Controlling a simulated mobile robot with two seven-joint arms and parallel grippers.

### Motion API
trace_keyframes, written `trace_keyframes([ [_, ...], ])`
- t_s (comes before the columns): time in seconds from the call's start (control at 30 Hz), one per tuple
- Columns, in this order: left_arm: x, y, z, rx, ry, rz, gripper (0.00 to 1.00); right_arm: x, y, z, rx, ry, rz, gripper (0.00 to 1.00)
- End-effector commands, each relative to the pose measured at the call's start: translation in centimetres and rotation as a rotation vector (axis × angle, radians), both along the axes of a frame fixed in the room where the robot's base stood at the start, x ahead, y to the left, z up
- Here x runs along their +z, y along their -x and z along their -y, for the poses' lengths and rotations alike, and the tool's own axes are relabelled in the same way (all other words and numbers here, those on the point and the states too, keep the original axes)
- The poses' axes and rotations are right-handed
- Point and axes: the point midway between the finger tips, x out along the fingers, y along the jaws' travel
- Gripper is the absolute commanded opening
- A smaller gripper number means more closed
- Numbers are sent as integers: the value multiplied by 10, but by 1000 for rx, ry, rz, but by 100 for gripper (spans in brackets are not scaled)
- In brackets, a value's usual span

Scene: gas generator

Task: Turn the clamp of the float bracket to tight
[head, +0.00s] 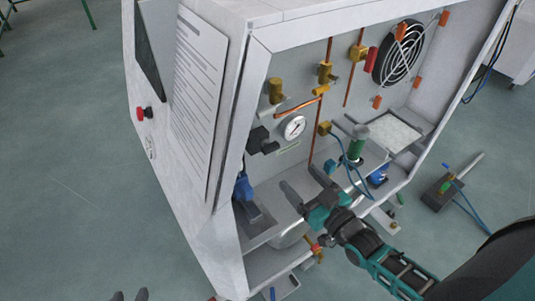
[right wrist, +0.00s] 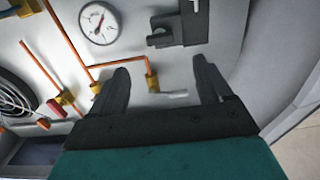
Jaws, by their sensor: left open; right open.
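A dark grey bracket (head: 262,141) is fixed to the cabinet's back panel beside the round gauge (head: 293,127). I take it to be the float bracket, but its clamp cannot be made out clearly. In the right wrist view the dark bracket (right wrist: 180,27) shows at the top, with the gauge (right wrist: 100,22) to its left. My right gripper (head: 299,177) is open and empty in front of the panel, below the bracket in the head view. Its spread fingers (right wrist: 160,66) appear apart from the bracket. My left gripper (head: 130,295) barely shows at the bottom edge, open.
Copper pipes and brass valves (head: 325,73) run along the panel. A fan (head: 398,52) is at upper right.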

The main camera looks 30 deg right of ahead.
Motion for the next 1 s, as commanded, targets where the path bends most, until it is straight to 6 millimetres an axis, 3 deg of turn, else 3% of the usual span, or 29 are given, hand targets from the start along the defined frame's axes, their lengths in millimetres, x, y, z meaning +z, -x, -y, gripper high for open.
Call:
trace_keyframes([
  [0.53,-6,-3,5,-12,9,3,43,0,-98,-15,1,-1,0,79],
  [0.73,-6,-5,6,-12,10,5,43,0,-114,-17,0,0,-3,79],
  [1.0,-5,-6,6,-12,11,8,43,0,-116,-17,1,1,-4,79],
])
